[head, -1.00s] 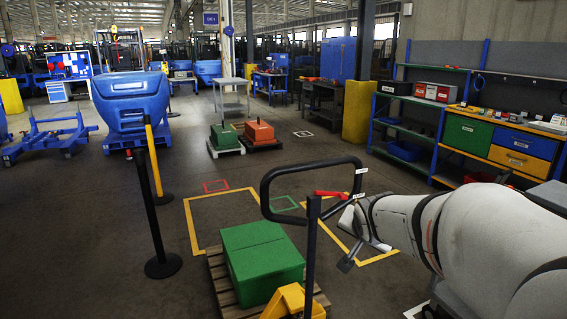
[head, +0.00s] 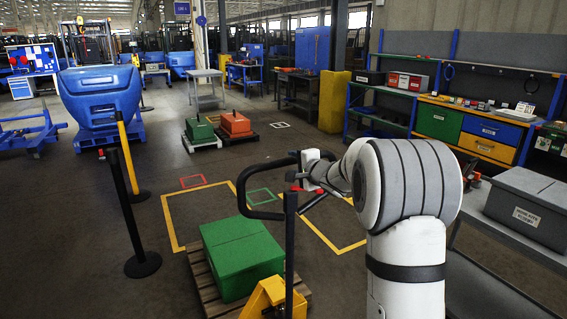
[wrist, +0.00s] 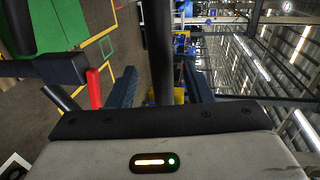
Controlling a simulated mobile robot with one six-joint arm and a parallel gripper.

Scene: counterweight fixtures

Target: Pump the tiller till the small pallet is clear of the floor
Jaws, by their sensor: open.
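The tiller (head: 250,212) is a dark loop handle on an upright post, in the middle of the head view. It belongs to a yellow pallet truck (head: 264,297) at the wooden pallet (head: 203,280), which carries a green box (head: 242,258). Any gap under the pallet is too small to tell. My gripper (head: 313,172) is at the right side of the loop. In the wrist view its two blue-grey fingers stand apart, one on each side of a dark upright bar (wrist: 157,40) of the handle. Contact cannot be told. A red lever (wrist: 95,88) is beside the left finger.
Yellow floor tape (head: 172,225) lies beyond the pallet. A black barrier post (head: 131,205) stands left. Two loaded small pallets, with green (head: 200,131) and orange (head: 235,124) loads, stand farther back. A grey case (head: 535,207) sits on a table at right.

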